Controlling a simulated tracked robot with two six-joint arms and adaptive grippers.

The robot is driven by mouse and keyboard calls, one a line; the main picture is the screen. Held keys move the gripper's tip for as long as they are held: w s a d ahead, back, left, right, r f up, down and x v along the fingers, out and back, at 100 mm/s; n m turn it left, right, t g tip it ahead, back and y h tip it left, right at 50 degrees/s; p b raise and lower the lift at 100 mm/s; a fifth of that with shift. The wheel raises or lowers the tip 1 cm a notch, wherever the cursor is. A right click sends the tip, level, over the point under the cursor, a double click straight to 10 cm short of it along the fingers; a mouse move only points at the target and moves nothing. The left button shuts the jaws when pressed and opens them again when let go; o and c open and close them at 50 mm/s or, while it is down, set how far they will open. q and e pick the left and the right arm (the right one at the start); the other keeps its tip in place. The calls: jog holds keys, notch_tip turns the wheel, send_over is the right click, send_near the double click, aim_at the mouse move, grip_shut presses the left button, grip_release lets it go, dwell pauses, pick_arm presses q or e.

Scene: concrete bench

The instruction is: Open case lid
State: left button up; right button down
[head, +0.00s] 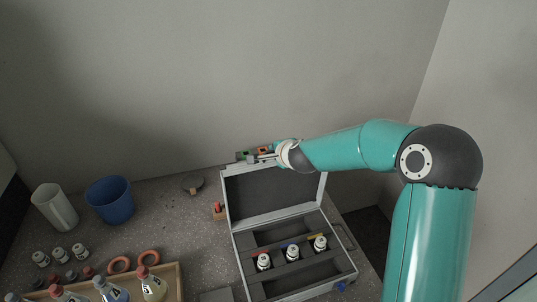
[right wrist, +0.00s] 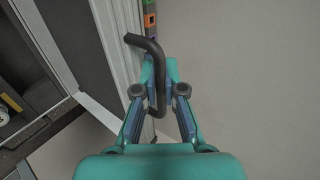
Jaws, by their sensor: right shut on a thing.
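The case (head: 233,235) stands on the bench with its lid (head: 268,195) raised, dark inside with a pale metal rim. Its base holds several small white bottles (head: 292,252) in a dark insert. My right gripper (head: 262,157) is at the top edge of the lid. In the right wrist view the right gripper (right wrist: 160,88) is shut on the dark bent handle (right wrist: 153,50) of the lid, beside the lid's metal edge (right wrist: 122,45). My left gripper is not in view.
A blue bucket (head: 110,200) and a white cup (head: 55,208) stand at the left. A wooden tray (head: 172,272) with bottles, orange rings (head: 148,257) and small white bottles (head: 60,253) are at the front left. A wall rises close behind the case.

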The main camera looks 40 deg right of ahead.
jog(key=shift+w+a+f, duration=0.2)
jog(key=shift+f, duration=0.05)
jog(key=shift+a, duration=0.2)
jog(key=c, duration=1.2)
grip_release()
jog(key=shift+c, duration=0.2)
jog(key=shift+d+r, duration=0.1)
jog(key=shift+s+r, duration=0.1)
